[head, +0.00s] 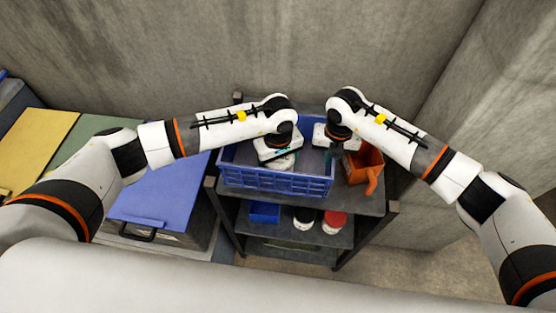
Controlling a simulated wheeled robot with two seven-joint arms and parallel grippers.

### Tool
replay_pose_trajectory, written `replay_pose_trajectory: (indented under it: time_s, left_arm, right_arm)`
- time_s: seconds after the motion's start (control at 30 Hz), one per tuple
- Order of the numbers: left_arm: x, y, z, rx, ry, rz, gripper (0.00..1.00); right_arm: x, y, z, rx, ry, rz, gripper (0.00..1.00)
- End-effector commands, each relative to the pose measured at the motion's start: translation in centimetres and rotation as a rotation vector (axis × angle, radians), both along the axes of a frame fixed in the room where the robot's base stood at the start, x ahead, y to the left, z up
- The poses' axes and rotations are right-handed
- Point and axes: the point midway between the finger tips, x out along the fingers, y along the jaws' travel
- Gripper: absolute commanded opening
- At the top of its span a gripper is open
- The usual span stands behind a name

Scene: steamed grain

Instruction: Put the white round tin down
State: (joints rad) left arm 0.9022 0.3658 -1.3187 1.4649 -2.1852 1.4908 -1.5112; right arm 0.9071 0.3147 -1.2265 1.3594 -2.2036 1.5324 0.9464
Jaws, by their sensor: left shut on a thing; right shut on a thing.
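The white round tin (283,166) shows in part as a pale shape under my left gripper (277,157), inside the blue crate (275,179). My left gripper is shut on it, and the gripper body hides most of it. I cannot tell whether the tin touches the crate floor. My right gripper (337,153) points down at the crate's right end, close beside an orange jug (362,168). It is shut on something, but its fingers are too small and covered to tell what.
The crate and jug stand on the top of a dark shelf rack (350,203). A small blue bin (264,212), a dark-topped tin (303,217) and a red-topped tin (334,221) stand lower down. A blue-lidded box (157,195) is at left. Concrete walls close in behind and right.

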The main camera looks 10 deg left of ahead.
Motion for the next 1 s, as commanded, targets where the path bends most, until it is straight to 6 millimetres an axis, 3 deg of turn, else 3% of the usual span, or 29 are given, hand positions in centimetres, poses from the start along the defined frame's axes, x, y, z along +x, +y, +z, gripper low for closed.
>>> replay_pose_trajectory:
  time_s: [0.17,0.2,0.3,0.67,0.77,1.0]
  left_arm:
    - [0.0,0.0,-0.2,0.000,0.000,0.001,0.42]
    - [0.0,0.0,-0.2,0.000,0.000,0.001,0.81]
    - [0.0,0.0,-0.2,0.000,0.000,0.001,0.97]
    - [0.1,0.0,0.4,0.000,-0.001,0.001,0.97]
    - [0.2,0.1,1.7,0.000,-0.005,0.001,0.97]
    - [0.2,0.1,6.9,0.000,-0.005,0.000,0.97]
  right_arm:
    - [0.0,0.0,0.1,0.001,-0.001,0.000,0.00]
    - [0.0,0.0,0.1,0.001,-0.001,0.000,0.00]
    - [0.0,0.0,0.1,0.001,-0.001,0.000,0.00]
    - [0.0,0.0,0.1,0.001,-0.001,0.000,0.00]
    - [0.0,0.0,0.1,0.001,-0.001,0.000,0.00]
    - [0.0,0.0,0.1,0.001,-0.001,0.000,0.00]
